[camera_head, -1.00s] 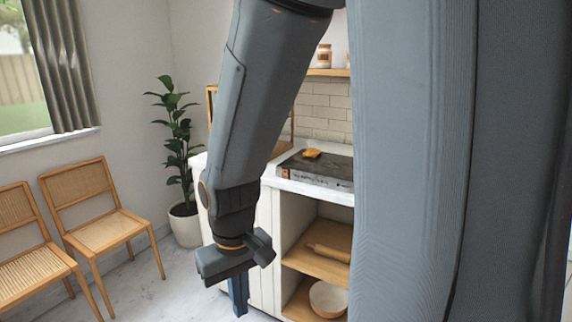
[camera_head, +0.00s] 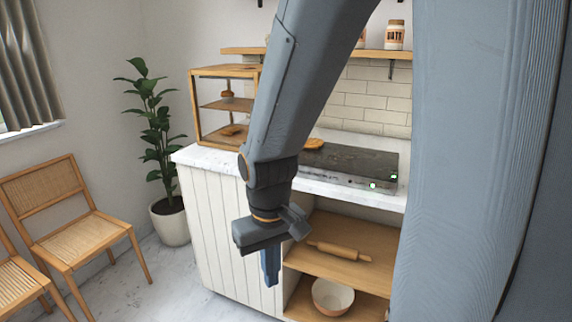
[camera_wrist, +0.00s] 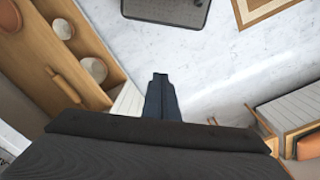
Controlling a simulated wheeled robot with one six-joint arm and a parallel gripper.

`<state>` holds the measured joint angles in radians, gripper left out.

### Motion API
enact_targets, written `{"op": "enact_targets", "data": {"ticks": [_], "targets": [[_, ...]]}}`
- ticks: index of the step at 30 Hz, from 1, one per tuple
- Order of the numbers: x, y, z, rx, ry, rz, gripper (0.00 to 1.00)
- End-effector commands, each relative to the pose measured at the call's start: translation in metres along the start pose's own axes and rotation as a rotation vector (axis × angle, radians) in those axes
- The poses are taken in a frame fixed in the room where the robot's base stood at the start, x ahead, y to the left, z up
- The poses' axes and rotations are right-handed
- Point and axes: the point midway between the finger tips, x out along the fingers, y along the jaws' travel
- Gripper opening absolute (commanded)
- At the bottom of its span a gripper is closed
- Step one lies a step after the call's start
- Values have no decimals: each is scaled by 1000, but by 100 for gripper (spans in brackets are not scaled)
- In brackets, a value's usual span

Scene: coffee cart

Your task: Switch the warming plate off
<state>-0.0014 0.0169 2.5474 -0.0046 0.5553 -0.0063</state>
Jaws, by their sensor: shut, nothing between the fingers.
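The warming plate (camera_head: 352,164) is a dark flat slab with a grey front face, lying on the white counter. My gripper (camera_head: 271,270) hangs pointing down in front of the cart, to the left of the plate and well below the counter top. Its fingers are together and empty; they also show in the wrist view (camera_wrist: 161,98). The plate is not identifiable in the wrist view.
The counter edge (camera_head: 350,194) juts above open shelves holding a rolling pin (camera_head: 338,251) and a bowl (camera_head: 332,296). A wooden display case (camera_head: 196,108) stands at the counter's left. A plant (camera_head: 158,130) and chairs (camera_head: 72,212) are at left.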

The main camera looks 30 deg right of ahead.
Motion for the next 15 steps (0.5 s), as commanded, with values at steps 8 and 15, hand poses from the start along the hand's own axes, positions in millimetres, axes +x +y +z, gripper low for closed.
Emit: {"op": "enact_targets", "data": {"ticks": [8, 15], "targets": [[-65, 55, -130, -289, 81, 145, 0], [-122, 121, -245, -561, 117, 334, 0]]}}
